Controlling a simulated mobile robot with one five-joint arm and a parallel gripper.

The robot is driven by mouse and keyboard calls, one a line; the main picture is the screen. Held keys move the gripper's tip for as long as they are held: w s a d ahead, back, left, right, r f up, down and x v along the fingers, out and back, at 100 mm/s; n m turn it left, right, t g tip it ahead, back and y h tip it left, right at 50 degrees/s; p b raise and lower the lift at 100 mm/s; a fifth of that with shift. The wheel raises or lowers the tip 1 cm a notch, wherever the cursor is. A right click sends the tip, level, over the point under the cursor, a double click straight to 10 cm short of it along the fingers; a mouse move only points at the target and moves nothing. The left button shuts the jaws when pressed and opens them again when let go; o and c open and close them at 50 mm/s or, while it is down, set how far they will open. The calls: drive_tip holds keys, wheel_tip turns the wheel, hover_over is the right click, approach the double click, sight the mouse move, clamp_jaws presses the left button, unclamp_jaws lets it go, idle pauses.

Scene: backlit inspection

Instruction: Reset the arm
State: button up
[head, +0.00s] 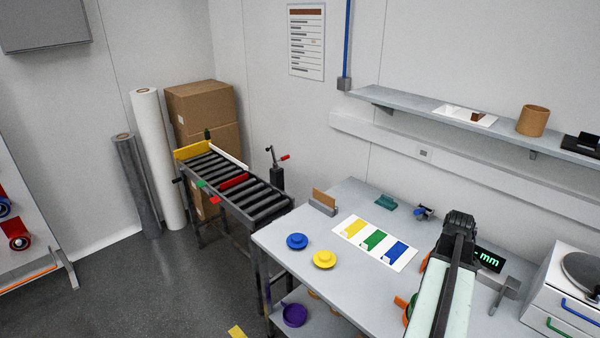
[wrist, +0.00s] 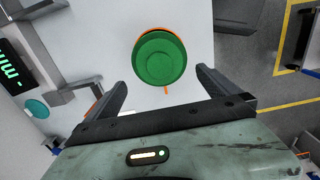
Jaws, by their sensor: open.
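In the wrist view my gripper (wrist: 161,78) is open, its two dark fingers wide apart with nothing held. A round green piece (wrist: 160,56) with a stepped top and an orange part under it shows beyond and between the fingertips, apart from them. In the head view my arm (head: 455,280) reaches over the right part of the grey table (head: 290,238). My fingertips cannot be made out there. A green and orange piece (head: 408,308) is partly hidden beside the arm.
A blue disc (head: 297,241), a yellow disc (head: 324,259) and a colour-swatch card (head: 374,243) lie left of my arm. A digital display (head: 489,258) and a white appliance (head: 565,300) stand to its right. A shelf (head: 400,100) runs along the wall above. A roller conveyor (head: 240,185) stands left.

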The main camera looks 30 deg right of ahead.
drive_tip(key=w+a+f+n+b, duration=0.2)
drive_tip(key=w+a+n, duration=0.1)
drive_tip(key=w+a, duration=0.75)
drive_tip(key=w+a+f+n+b, duration=0.3)
drive_tip(key=w+a, duration=0.6)
drive_tip(key=a, duration=0.3)
drive_tip(key=w+a+f+m+b, duration=0.1)
drive_tip(key=a+m, duration=0.3)
drive_tip(key=a, duration=0.9)
drive_tip(key=w+a+f+m+b, duration=0.1)
drive_tip(key=a+m, duration=0.4)
drive_tip(key=a, duration=0.9)
drive_tip(key=shift+a+f+m+b, duration=0.25)
drive_tip(key=shift+f+m+b, duration=0.05)
drive_tip(key=shift+f+b, duration=0.2)
